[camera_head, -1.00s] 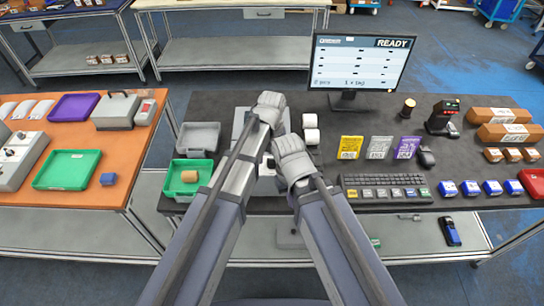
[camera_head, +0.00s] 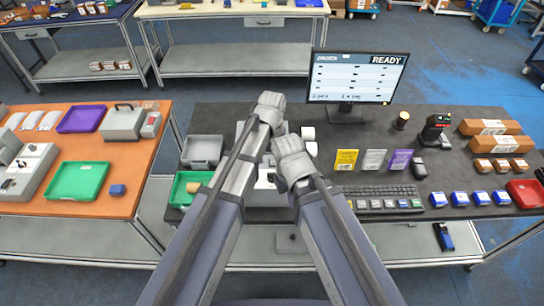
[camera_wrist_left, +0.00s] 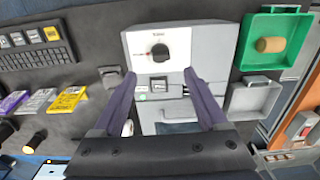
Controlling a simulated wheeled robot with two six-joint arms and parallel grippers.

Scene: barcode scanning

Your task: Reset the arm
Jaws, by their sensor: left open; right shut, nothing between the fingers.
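My left gripper (camera_head: 268,106) is the higher one in the head view, over the middle of the dark table. In the left wrist view its two fingers stand apart (camera_wrist_left: 160,72), with nothing held between them. Behind them is a grey machine (camera_wrist_left: 205,45) with a black knob. My right gripper (camera_head: 290,158) is lower and slightly to the right, shut and empty. Its fingertips are hard to make out. Both arms reach forward close together and hide much of the machine in the head view.
The green bin (camera_head: 176,196) with a brown roll (camera_head: 193,187) and a grey bin (camera_head: 203,150) stand left of my arms. The monitor (camera_head: 356,78), keyboard (camera_head: 377,198), cards and scanner (camera_head: 434,130) are to the right. An orange table (camera_head: 120,168) stands at far left.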

